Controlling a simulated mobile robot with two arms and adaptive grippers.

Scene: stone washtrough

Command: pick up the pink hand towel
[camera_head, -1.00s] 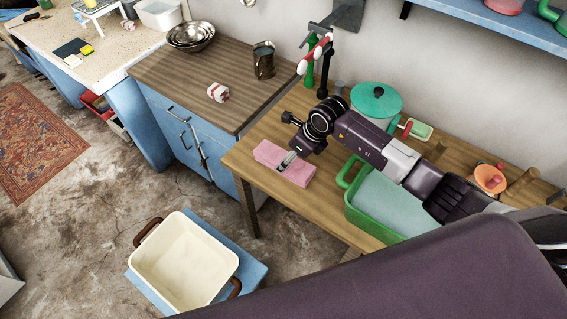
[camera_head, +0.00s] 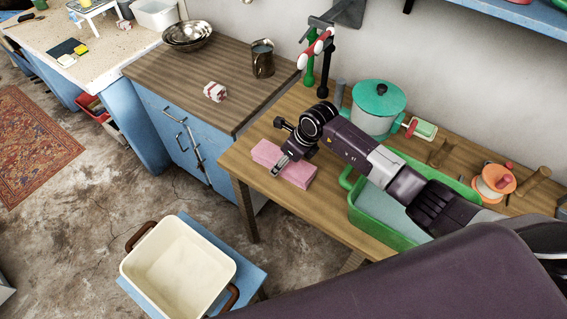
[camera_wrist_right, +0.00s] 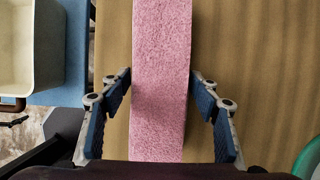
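The pink hand towel (camera_head: 301,174) is a folded, oblong block lying on the wooden table, left of the green basin. In the right wrist view, the towel (camera_wrist_right: 162,60) runs up the middle of the picture. My right gripper (camera_head: 280,166) is over the towel in the head view and hides part of it. In the wrist view my right gripper (camera_wrist_right: 160,82) is open, with one blue-padded finger on each side of the towel, close to its long edges. I cannot tell whether they touch it. My left gripper is not in view.
The green basin (camera_head: 362,222) stands right of the towel under my right arm. A cream tub (camera_head: 180,262) sits on a low blue stand at the front left.

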